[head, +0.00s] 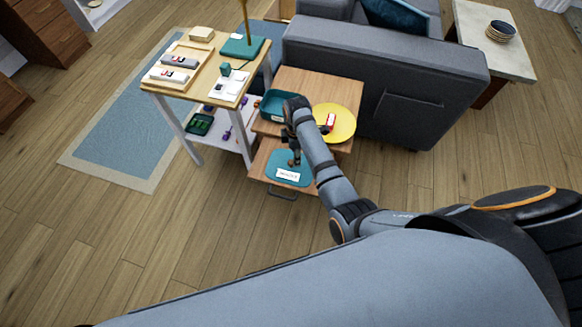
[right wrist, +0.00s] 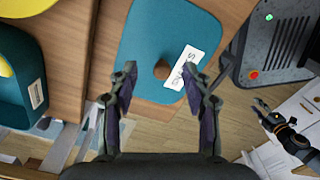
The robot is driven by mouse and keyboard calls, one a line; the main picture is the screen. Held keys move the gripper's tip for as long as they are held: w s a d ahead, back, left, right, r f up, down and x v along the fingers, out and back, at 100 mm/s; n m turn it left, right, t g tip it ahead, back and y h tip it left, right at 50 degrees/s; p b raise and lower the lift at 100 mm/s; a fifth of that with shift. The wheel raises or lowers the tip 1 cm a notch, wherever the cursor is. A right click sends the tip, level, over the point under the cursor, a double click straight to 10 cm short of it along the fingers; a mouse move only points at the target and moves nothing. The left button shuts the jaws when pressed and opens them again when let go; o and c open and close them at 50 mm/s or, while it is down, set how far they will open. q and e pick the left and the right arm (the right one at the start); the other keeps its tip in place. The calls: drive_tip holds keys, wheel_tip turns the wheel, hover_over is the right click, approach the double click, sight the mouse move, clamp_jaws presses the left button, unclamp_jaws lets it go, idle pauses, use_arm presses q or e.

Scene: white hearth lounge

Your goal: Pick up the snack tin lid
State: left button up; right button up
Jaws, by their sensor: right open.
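The snack tin lid is a flat teal slab (head: 281,173) with a brown knob and a white label, lying on a low wooden surface. The right wrist view shows the lid (right wrist: 146,45), its round knob (right wrist: 162,69) and the label printed "SNACKS". My right gripper (right wrist: 157,82) is open. Its fingers are on either side of the knob in that view; contact is not visible. In the head view my right gripper (head: 291,150) is over the lid's far part, partly hidden by its arm. What looks like my left gripper (right wrist: 265,108) shows small at right in the wrist view.
An open teal tin (head: 273,117) and a yellow round plate or lid (head: 345,122) sit on the wooden top above. A side table (head: 182,96) stands left, a grey sofa (head: 400,70) behind. Wooden floor (head: 160,240) lies clear in front.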

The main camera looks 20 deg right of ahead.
sight(291, 162)
drive_tip(key=f, duration=0.1)
drive_tip(key=a+f+b, duration=0.1)
drive_tip(key=f, duration=0.2)
drive_tip(key=shift+a+f, duration=0.3)
drive_tip(key=shift+a, duration=0.05)
drive_tip(key=shift+f, duration=0.35)
drive_tip(key=shift+c, duration=0.4)
clamp_jaws()
